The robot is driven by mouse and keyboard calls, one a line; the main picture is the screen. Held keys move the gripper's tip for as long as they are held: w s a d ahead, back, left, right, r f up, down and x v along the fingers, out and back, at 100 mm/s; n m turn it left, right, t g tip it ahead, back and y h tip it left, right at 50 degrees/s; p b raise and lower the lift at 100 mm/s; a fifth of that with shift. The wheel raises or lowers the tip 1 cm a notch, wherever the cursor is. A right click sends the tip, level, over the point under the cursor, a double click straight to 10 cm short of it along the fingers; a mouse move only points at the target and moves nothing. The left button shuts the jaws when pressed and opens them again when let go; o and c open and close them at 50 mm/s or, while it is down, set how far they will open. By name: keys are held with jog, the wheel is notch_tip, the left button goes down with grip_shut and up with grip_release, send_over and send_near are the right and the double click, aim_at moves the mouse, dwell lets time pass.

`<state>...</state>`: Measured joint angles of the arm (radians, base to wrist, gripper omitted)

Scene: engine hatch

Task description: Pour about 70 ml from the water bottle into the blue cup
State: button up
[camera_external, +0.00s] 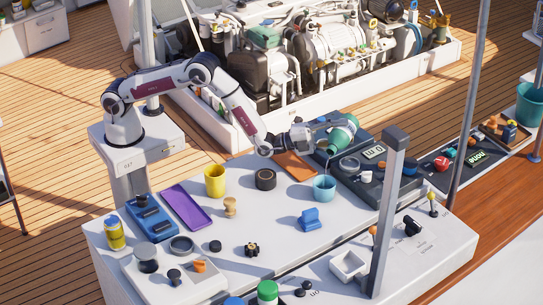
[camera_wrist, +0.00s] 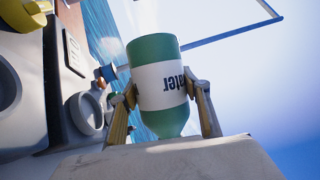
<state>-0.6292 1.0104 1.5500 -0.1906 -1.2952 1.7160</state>
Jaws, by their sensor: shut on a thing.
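The water bottle (camera_external: 344,134) is green with a white label. My gripper (camera_external: 327,127) is shut on it and holds it in the air above the back right of the table. The bottle is tilted, its narrower end pointing down and to the left. In the wrist view the bottle (camera_wrist: 155,55) sits between my two fingers (camera_wrist: 162,95), and the label's "water" reads upside down. The light-blue cup (camera_external: 324,188) stands upright on the table, below the bottle in the external view.
A yellow cup (camera_external: 214,181), a purple tray (camera_external: 186,206), a dark round piece (camera_external: 265,180) and a blue block (camera_external: 309,219) are on the table. A device with a display (camera_external: 374,153) is right of the bottle. A grey post (camera_external: 388,210) rises at the right.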

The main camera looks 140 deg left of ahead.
jog(key=f+n+g, duration=0.1)
jog(key=n, duration=0.1)
jog(key=f+n+g, duration=0.1)
jog(key=f+n, duration=0.1)
jog(key=shift+s+a, duration=0.1)
jog(key=shift+a, duration=0.1)
jog(key=shift+r, duration=0.1)
jog(key=shift+s+a+f+n+g, duration=0.1)
jog(key=shift+a+f+n+g, duration=0.1)
jog(key=shift+f+n, duration=0.25)
jog(key=shift+a+f+n+g, duration=0.1)
jog(key=shift+f+n+g, duration=0.15)
jog(key=shift+n, duration=0.3)
jog(key=shift+d+r+n+h, duration=0.15)
jog(key=shift+n+h, duration=0.15)
dwell(0.6)
